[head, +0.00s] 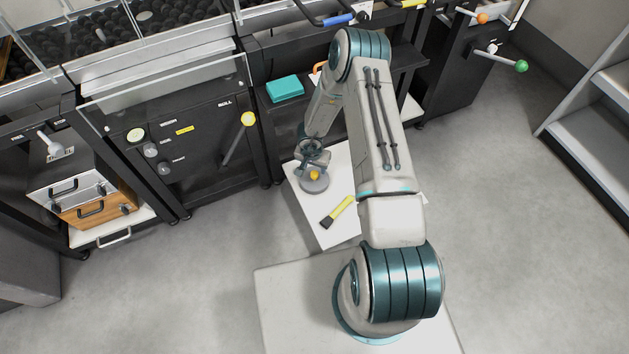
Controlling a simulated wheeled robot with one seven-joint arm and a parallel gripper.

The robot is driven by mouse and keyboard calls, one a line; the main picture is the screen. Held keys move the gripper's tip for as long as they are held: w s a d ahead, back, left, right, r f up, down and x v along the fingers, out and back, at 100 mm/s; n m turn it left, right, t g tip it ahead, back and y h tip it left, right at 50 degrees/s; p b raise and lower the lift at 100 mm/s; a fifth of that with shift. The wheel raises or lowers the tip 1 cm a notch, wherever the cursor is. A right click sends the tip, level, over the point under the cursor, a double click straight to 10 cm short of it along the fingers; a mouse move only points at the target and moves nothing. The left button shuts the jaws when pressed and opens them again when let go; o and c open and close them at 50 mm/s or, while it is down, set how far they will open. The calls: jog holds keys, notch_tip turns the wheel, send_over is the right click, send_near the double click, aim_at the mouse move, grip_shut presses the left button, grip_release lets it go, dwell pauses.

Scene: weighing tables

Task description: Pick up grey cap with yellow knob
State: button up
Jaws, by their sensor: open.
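The grey cap (312,187) is a round grey disc lying on a white surface (332,236) in the middle of the head view. Its yellow knob (315,175) stands up from its centre. My gripper (313,168) is right at the knob, on its far side in the picture, with the jaws open. I cannot tell whether the fingers touch the knob or straddle it. Part of the cap's far side is hidden by the gripper.
A yellow tool with a black end (338,212) lies on the white surface right of the cap. A teal box (285,90) sits on a dark shelf behind. Black cabinets with a yellow-knobbed lever (248,119) stand at the left. Grey floor is clear at the right.

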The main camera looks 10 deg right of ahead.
aim_at(314, 173)
jog(key=shift+w+d+f+b, duration=0.1)
jog(key=shift+f+b, duration=0.75)
jog(key=shift+f, duration=0.55)
jog(key=shift+w+f+b, duration=0.1)
jog(key=shift+f+b, duration=0.75)
jog(key=shift+f, duration=0.55)
jog(key=shift+c, duration=0.3)
jog(key=shift+r, duration=0.1)
jog(key=c, duration=1)
